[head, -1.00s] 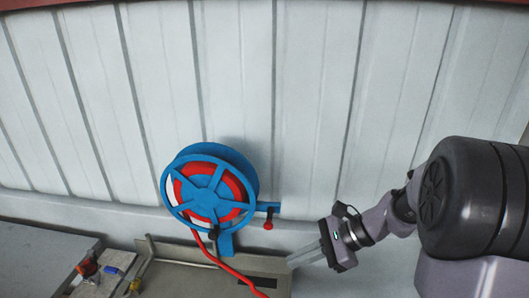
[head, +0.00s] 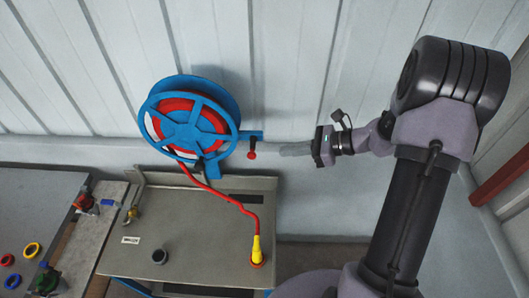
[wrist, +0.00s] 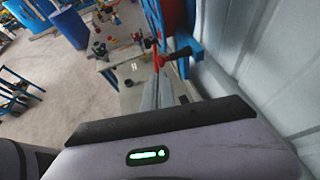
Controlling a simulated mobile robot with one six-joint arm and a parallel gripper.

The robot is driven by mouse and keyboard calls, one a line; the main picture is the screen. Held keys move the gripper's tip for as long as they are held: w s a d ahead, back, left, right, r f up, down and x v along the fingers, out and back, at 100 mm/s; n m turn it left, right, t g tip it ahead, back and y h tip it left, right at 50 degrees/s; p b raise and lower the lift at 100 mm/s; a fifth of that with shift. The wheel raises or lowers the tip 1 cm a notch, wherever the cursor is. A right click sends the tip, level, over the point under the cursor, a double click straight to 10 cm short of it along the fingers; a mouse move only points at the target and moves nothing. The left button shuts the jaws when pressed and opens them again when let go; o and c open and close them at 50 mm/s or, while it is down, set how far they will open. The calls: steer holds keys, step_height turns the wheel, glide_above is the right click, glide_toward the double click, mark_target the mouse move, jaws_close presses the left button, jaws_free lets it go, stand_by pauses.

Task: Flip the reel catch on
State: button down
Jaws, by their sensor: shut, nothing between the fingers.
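The blue hose reel (head: 190,118) with red hose is mounted on the pale panelled wall. A small blue arm (head: 250,135) sticks out from its right side. The reel catch, a small lever with a red knob (head: 252,154), hangs down from that arm. My gripper (head: 283,150) is shut and empty, just right of the knob, with its fingers pointing at it. A small gap shows between them in the head view. In the wrist view, the red catch (wrist: 160,62) is just beyond my grey fingertips (wrist: 163,82); contact cannot be told there.
A red hose (head: 225,198) runs from the reel to a yellow fitting (head: 257,248) on the grey bench (head: 200,225) below. The bench has a black knob (head: 160,256). The wall stands close behind my gripper.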

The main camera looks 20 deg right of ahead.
steer(key=x, duration=0.8)
steer(key=shift+p, duration=0.3)
steer(key=a, duration=0.1)
steer(key=w+a+b, duration=0.1)
steer(key=a, duration=0.1)
steer(key=shift+a, duration=0.2)
steer(key=shift+r, duration=0.1)
glide_toward(255, 155)
step_height(255, 155, up, 3)
steer(key=s+d, duration=0.2)
steer(key=shift+d, duration=0.25)
